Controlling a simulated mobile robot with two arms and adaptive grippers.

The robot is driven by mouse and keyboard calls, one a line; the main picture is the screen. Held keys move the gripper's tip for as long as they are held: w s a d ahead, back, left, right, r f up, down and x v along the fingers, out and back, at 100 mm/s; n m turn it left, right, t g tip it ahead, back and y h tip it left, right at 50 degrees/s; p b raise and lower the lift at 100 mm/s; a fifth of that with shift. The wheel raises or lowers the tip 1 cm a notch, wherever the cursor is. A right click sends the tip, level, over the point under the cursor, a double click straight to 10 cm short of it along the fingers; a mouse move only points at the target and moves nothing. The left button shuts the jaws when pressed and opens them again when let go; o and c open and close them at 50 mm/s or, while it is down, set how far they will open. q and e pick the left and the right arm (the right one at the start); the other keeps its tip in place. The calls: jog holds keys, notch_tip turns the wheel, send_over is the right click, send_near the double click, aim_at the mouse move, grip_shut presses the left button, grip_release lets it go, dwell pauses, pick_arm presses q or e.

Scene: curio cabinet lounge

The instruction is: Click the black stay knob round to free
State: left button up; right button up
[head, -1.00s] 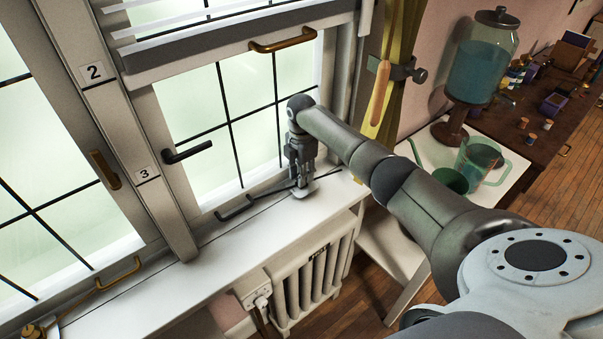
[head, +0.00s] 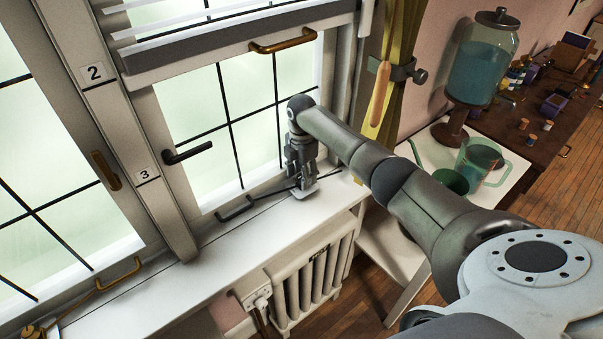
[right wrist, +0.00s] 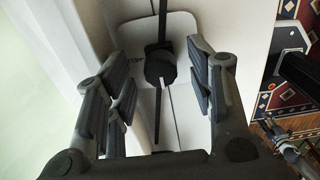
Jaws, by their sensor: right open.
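The black stay knob (right wrist: 160,68) shows in the right wrist view, on a pale plate with a dark bar running through it. A light line marks its top. My right gripper (right wrist: 157,80) is open, with its fingers on both sides of the knob and a visible gap on each side. In the head view the right gripper (head: 301,178) points down at the white sill, at the right end of the black stay bar (head: 258,197). The gripper hides the knob there.
The window with its black handle (head: 187,152) stands close behind the gripper. A brass stay (head: 118,277) lies at the sill's left. A radiator (head: 318,272) is below. A glass dispenser (head: 482,62) and green jugs (head: 476,160) stand at right. The sill's middle is clear.

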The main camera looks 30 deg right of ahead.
jog(key=shift+r, duration=0.1)
notch_tip(320, 180, up, 12)
dwell(0.4)
dwell(0.5)
